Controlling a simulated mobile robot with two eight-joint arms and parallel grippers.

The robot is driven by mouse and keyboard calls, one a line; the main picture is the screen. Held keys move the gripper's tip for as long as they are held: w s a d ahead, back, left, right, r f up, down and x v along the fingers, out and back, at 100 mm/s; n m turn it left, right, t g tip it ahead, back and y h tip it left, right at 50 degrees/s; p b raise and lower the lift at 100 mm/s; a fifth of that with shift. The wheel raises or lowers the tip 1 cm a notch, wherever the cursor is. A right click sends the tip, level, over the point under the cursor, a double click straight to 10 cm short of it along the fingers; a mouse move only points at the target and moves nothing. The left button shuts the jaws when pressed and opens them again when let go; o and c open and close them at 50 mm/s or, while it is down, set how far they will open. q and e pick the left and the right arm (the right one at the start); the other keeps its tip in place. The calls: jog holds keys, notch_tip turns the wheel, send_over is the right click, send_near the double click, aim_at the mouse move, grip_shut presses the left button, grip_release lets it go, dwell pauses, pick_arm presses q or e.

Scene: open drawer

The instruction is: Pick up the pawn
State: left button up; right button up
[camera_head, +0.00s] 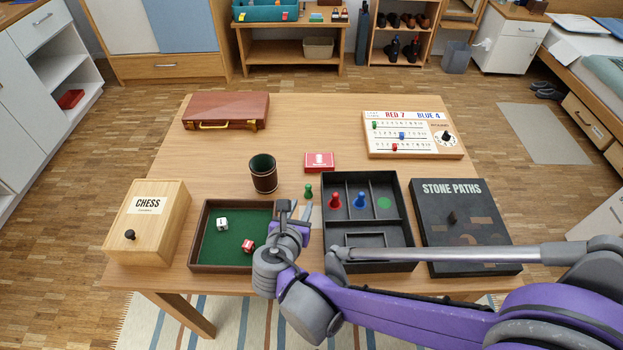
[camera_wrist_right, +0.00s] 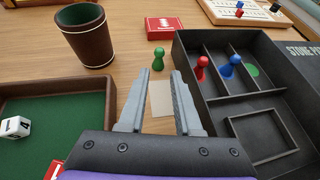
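A green pawn (camera_head: 308,191) stands upright on the table between the dice tray and the black compartment box. It also shows in the right wrist view (camera_wrist_right: 158,59), just beyond my fingertips and roughly centred between them. My right gripper (camera_head: 295,207) is open and empty, low over the near side of the table; its two fingers show apart in the wrist view (camera_wrist_right: 158,74). A red pawn (camera_head: 335,200) and a blue pawn (camera_head: 360,200) stand in separate compartments of the black box (camera_head: 407,222). My left gripper is in neither view.
The green-lined dice tray (camera_head: 197,228) is left of my gripper. A dark cup (camera_head: 263,177) and a red card box (camera_head: 319,161) stand beyond it. A pale card (camera_wrist_right: 160,98) lies below my fingers. A chess box (camera_head: 147,220) and Stone Paths box (camera_head: 460,225) flank the table.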

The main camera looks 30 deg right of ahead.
aim_at(308, 190)
jog(key=b+x, duration=0.1)
jog(key=x, duration=0.3)
jog(key=shift+w+d+f, duration=0.1)
jog(key=shift+w+f, duration=0.05)
jog(key=x, duration=0.3)
jog(key=b+x, duration=0.1)
jog(key=x, duration=0.2)
jog(key=shift+w+r, duration=0.15)
jog(key=shift+r, duration=0.05)
grip_shut()
